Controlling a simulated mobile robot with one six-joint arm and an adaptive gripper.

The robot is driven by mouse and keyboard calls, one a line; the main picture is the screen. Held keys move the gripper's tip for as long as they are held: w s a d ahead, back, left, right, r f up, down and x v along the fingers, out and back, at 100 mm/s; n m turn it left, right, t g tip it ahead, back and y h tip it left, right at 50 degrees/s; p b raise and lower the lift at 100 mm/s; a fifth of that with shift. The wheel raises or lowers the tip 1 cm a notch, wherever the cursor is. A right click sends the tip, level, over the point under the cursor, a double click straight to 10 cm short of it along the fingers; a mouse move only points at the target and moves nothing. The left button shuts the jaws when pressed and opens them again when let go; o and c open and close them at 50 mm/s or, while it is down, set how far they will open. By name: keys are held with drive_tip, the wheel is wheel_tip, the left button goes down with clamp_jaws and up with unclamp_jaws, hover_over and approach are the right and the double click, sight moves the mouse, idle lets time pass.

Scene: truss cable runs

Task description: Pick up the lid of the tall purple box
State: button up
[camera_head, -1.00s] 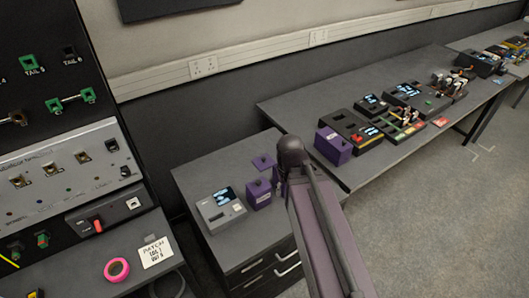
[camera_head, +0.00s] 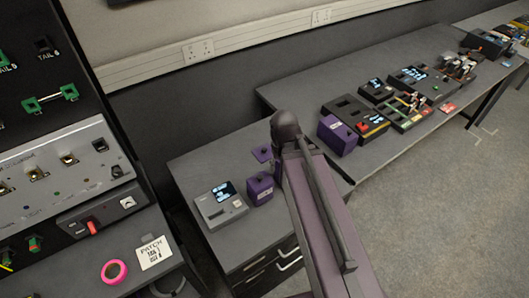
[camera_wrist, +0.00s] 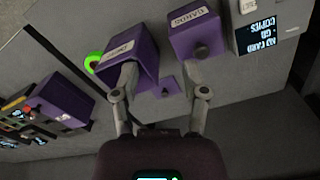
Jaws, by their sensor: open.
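My gripper (camera_wrist: 161,70) is open and empty, its two fingers spread in the wrist view. A small flat purple piece with a dark knob (camera_wrist: 168,90) shows beyond and between the fingers; it lies on the desk in the head view (camera_head: 262,153). A tall-looking purple box with a pale label (camera_wrist: 132,48) stands behind the left finger, which covers part of it. I cannot tell whether finger and box touch. Another purple box, labelled CARDS, with a dark knob on top (camera_wrist: 197,28), is beyond the right finger; it also shows in the head view (camera_head: 260,190).
A third purple box (camera_head: 337,135) stands on the right bench, beside several dark devices. A grey device with a display (camera_head: 221,205) is next to the CARDS box. A bright green ring (camera_wrist: 93,62) lies by the labelled box. Floor at right is clear.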

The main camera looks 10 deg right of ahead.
drive_tip(key=shift+o, duration=1.2)
drive_tip(key=shift+w, duration=0.15)
drive_tip(key=b, duration=0.7)
hover_over(264, 148)
wheel_tip(264, 148, down, 6)
drive_tip(key=f, duration=0.1)
drive_tip(key=shift+s+d+r, duration=0.1)
drive_tip(key=shift+s+r, duration=0.15)
drive_tip(key=shift+f, duration=0.1)
wheel_tip(264, 148, down, 8)
drive_tip(key=b, duration=0.7)
drive_tip(key=shift+f+b, duration=0.1)
drive_tip(key=shift+b, duration=0.3)
drive_tip(key=shift+f, duration=0.15)
drive_tip(key=shift+f+b, duration=0.15)
drive_tip(key=shift+b, duration=0.15)
wheel_tip(264, 148, down, 5)
drive_tip(key=b, duration=0.5)
drive_tip(key=shift+w, duration=0.15)
